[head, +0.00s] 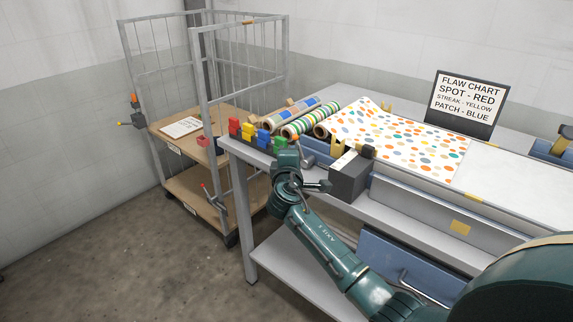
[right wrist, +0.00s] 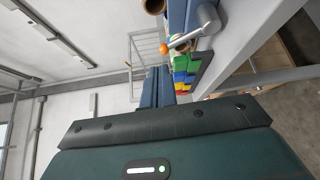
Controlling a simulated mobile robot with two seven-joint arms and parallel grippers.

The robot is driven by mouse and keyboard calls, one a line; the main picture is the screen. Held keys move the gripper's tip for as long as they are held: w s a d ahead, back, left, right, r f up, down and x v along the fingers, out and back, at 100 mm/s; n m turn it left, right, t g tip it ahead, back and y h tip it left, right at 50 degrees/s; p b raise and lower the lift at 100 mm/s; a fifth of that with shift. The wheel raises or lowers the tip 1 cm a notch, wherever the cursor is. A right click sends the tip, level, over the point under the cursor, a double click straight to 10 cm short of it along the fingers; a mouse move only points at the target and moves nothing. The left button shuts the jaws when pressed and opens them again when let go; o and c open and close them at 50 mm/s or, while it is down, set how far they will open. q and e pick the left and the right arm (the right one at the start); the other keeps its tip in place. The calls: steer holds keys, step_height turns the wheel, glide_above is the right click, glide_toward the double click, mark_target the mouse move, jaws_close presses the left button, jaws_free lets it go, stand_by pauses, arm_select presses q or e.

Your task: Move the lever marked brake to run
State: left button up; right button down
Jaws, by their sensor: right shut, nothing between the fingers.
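A lever with an orange ball knob (right wrist: 165,48) on a grey arm and round hub (right wrist: 207,18) shows in the right wrist view, near the table edge. No brake or run marking is readable. My right gripper (right wrist: 159,72) is shut and empty; its blue fingers show below the knob in that view and appear apart from it. In the head view my right arm reaches up from the lower right to the table's near left corner. My left gripper is in neither view.
Red, yellow, blue and green blocks (head: 262,137) line the table's left end. Patterned rolls (head: 311,122) and spotted sheet (head: 400,135) lie behind. A dark box (head: 348,178) stands at the front edge. A wire cage trolley (head: 205,90) stands left; floor before it is clear.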

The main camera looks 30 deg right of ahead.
steer(key=r+v, duration=0.1)
steer(key=v, duration=0.5)
steer(key=shift+s+a+r, duration=0.15)
steer(key=shift+r, duration=0.05)
steer(key=s+a+f+m+g+y, duration=0.1)
steer(key=s+a+f+y, duration=0.25)
steer(key=f, duration=0.45)
steer(key=s+a+f+y, duration=0.3)
steer(key=s+f, duration=0.2)
steer(key=f, duration=0.2)
steer(key=s+a+f+m+g+y, duration=0.1)
steer(key=s+a+f+m+y, duration=0.2)
steer(key=s, duration=0.7)
steer(key=s+a+f+m+g+y, duration=0.1)
steer(key=s+a+f+m+y, duration=0.2)
steer(key=s, duration=0.7)
step_height(320, 180, down, 2)
steer(key=a+m, duration=0.2)
steer(key=a, duration=0.1)
steer(key=shift+f+g+y, duration=0.15)
steer(key=shift+g+y, duration=0.2)
steer(key=shift+g, duration=0.05)
